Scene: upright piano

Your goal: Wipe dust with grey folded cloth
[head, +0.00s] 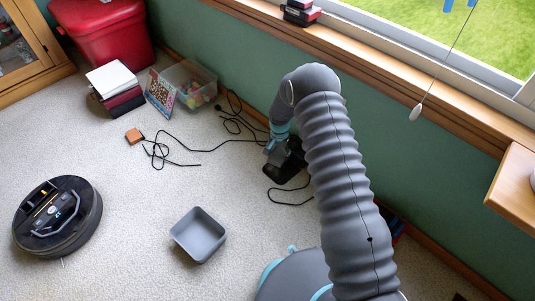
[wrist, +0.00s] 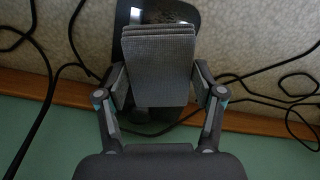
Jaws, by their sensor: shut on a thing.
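In the wrist view my gripper (wrist: 160,78) is shut on the grey folded cloth (wrist: 157,62), a layered pad between its two fingers. Just beyond the cloth is a black glossy object (wrist: 130,18) with pale specks on its top that look like dust. The cloth covers much of this object, and I cannot tell whether they touch. In the head view my gripper (head: 284,150) is low by the green wall, at the black object (head: 276,174) on the carpet. The cloth cannot be made out there.
Black cables (head: 200,150) lie loose on the carpet around the black object. A grey open bin (head: 198,235), a robot vacuum (head: 57,217) and a small orange-brown block (head: 134,136) stand on the floor. A clear toy tub (head: 200,82) stands by the wall.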

